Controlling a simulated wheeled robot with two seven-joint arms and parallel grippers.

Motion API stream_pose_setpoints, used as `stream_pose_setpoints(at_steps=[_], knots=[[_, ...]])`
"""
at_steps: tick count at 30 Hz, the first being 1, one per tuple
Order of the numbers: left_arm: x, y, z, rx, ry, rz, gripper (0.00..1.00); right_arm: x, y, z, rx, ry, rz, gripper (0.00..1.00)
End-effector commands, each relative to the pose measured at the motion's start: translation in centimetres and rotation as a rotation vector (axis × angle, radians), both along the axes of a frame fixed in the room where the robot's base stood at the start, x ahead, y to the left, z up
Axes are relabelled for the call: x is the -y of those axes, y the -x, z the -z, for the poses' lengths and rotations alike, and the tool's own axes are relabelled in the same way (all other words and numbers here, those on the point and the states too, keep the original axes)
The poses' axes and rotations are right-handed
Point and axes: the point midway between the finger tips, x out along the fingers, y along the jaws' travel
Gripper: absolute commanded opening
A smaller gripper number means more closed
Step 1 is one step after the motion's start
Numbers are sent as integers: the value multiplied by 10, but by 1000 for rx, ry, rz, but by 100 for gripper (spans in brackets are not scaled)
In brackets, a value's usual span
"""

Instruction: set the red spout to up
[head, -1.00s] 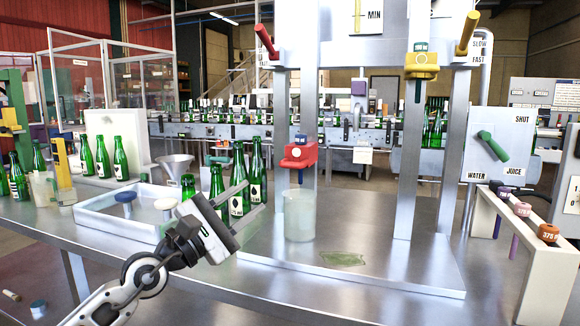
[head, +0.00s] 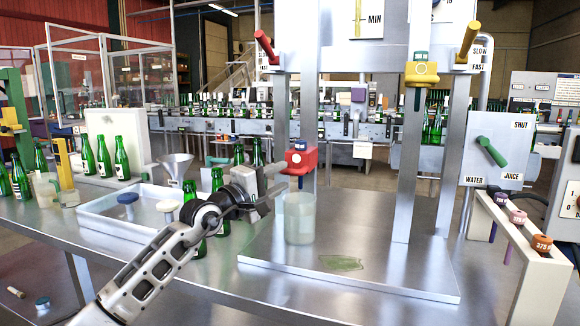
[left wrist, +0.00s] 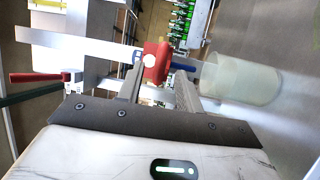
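The red spout (head: 299,160) sits on the left post of the filling stand, with a blue piece on top. In the left wrist view the red spout (left wrist: 155,62) lies just beyond and between the fingertips, with a blue nozzle (left wrist: 182,68) pointing right toward the cup. My left gripper (head: 277,181) is close to the spout's left side. In the left wrist view my left gripper (left wrist: 158,84) has its fingers apart; I cannot tell whether either touches the spout. My right gripper is not in view.
A translucent cup (head: 300,222) stands below the spout, on the metal base (head: 400,270). A red lever (head: 267,47) is above, and a yellow spout (head: 421,73) on the right.

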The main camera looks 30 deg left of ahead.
Motion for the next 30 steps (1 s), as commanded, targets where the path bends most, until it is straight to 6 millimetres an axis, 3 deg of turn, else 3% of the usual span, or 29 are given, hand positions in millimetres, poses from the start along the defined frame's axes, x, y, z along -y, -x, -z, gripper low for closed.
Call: stream_pose_setpoints(at_steps=[7,19,20,23,24,30], knots=[[6,-34,-6,2,2,0,36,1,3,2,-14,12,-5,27],[7,-42,-6,0,0,1,36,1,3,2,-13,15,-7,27],[7,-42,-6,0,0,1,33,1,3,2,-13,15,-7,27],[7,-41,-6,0,1,0,5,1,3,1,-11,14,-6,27],[7,-41,-6,0,1,0,0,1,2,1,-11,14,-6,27],[7,-41,-10,2,1,0,0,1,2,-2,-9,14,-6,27]])
